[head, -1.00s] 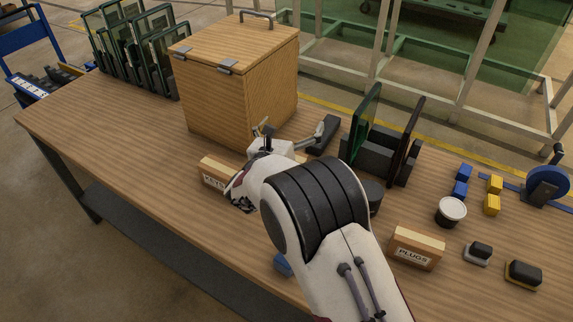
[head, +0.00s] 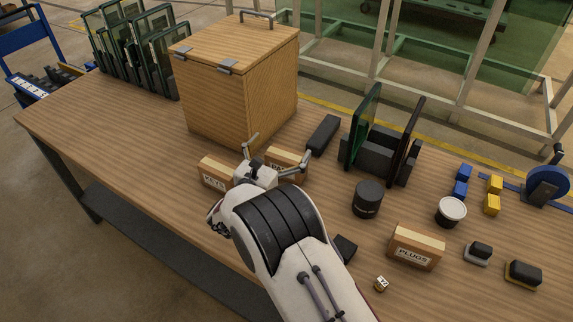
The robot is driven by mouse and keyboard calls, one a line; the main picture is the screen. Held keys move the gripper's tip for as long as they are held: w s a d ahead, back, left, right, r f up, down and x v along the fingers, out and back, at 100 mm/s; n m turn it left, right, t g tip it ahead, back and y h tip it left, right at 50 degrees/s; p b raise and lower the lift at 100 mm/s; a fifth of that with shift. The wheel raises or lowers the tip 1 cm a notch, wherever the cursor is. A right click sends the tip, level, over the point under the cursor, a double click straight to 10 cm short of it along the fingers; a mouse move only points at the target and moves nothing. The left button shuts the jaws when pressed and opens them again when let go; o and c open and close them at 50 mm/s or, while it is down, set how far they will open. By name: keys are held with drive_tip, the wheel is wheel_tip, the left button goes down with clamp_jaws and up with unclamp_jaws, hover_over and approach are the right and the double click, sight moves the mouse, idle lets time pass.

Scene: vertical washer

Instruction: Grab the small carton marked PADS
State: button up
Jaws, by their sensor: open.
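A small light-brown carton (head: 287,156) lies on the table in front of the wooden box. Its label is mostly hidden by my gripper, with only the start of the word showing, so I cannot read PADS in full. My gripper (head: 277,151) is open, its two fingers spread at the near side of this carton, one towards each end. I cannot tell whether they touch it. A similar carton marked KEYS (head: 215,172) is just left of my gripper. A carton marked PLUGS (head: 416,248) stands further right.
The hinged wooden box (head: 235,85) stands close behind the cartons. A black block (head: 323,135), a rack with dark glass panels (head: 375,150) and a black cylinder (head: 367,200) are to the right. The table's left front is clear.

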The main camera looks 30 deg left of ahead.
sight(282, 162)
drive_tip(key=shift+f, duration=0.7)
drive_tip(key=shift+f, duration=0.15)
drive_tip(key=shift+w+f, duration=0.1)
drive_tip(key=shift+f, duration=2.2)
drive_tip(key=shift+w+a+r, duration=0.1)
drive_tip(key=shift+w+r, duration=0.05)
drive_tip(key=shift+w, duration=1.3)
drive_tip(key=c, duration=1.3)
